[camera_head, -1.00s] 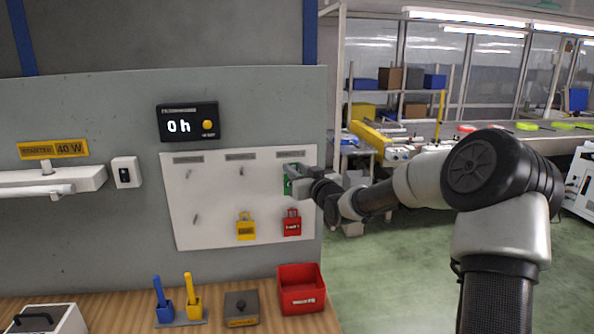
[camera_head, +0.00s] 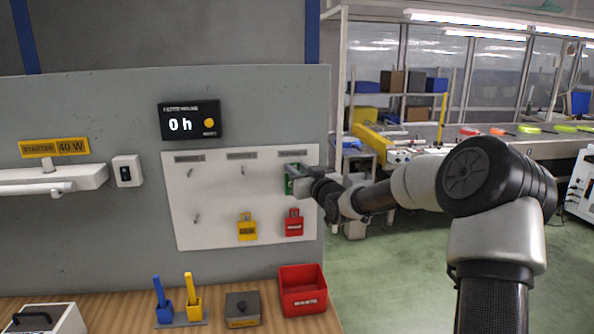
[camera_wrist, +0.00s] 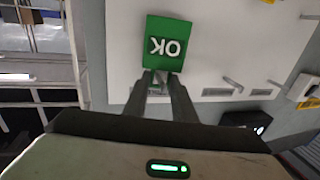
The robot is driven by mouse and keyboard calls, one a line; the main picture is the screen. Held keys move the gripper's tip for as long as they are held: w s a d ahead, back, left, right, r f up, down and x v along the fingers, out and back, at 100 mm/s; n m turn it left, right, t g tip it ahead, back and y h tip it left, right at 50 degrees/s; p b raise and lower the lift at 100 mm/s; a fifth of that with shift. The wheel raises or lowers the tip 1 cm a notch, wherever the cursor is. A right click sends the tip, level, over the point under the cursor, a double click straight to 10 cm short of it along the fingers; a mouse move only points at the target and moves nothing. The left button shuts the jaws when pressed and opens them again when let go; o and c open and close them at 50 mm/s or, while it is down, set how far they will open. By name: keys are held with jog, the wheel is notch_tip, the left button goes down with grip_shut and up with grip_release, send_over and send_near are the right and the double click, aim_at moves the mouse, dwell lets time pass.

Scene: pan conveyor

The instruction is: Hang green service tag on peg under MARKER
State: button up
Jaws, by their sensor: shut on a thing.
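The green service tag (camera_head: 289,186) is at the upper right of the white peg board (camera_head: 215,215), below the rightmost grey label strip. In the wrist view the tag (camera_wrist: 172,30) shows "OK" upside down. My gripper (camera_head: 299,180) is shut on the tag's edge; its two fingers (camera_wrist: 163,78) meet at the tag in the wrist view. The peg behind the tag is hidden, and I cannot tell whether the tag touches it. Bare pegs show under the left label (camera_head: 189,173) and the middle label (camera_head: 241,171). The label words are too small to read.
A yellow tag (camera_head: 246,229) and a red tag (camera_head: 293,225) hang on the lower row, the red one below my gripper. A red bin (camera_head: 302,300) and a grey box (camera_head: 242,307) stand on the wooden bench. Free floor lies right of the board.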

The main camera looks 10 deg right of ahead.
jog(key=o, duration=1.1)
